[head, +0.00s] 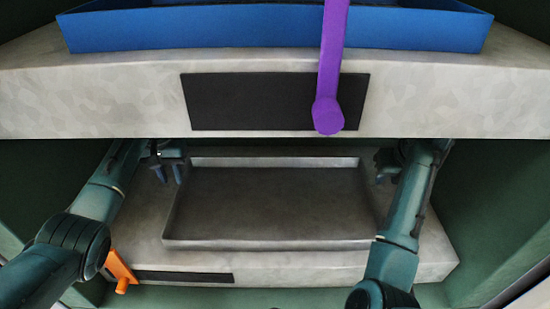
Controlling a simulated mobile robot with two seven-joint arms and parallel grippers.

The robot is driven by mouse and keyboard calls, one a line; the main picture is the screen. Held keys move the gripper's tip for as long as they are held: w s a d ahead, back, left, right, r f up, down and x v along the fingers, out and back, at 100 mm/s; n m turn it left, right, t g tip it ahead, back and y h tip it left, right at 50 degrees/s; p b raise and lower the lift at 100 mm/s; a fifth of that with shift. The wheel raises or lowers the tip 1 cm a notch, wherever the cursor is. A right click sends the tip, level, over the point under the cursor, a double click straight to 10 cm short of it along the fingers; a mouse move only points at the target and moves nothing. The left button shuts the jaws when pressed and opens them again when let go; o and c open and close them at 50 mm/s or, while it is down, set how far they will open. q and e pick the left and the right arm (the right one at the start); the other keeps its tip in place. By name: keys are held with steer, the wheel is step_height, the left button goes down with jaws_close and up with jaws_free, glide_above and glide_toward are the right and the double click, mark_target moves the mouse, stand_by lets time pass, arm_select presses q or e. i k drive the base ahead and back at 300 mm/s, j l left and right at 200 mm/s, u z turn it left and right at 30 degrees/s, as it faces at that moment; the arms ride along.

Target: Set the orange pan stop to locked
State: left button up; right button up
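The orange pan stop (122,271) is a small lever on the front face of the lower shelf, at its left end, beside a dark strip (185,277). My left forearm passes just above and left of it and may cover part of it. My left gripper (170,174) is beyond the stop, at the left side of a grey metal pan (270,244), with its fingers apart and nothing seen between them. My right gripper (385,172) is at the pan's right side, partly hidden by my arm, so its fingers are unclear.
A thick upper shelf (100,100) overhangs the pan, with a dark panel (250,100) on its front. A purple lever (328,100) hangs across that panel. A blue tray (200,28) sits on top. Green walls (495,195) stand at the sides.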

mark_target(118, 267)
steer(key=k, duration=1.5)
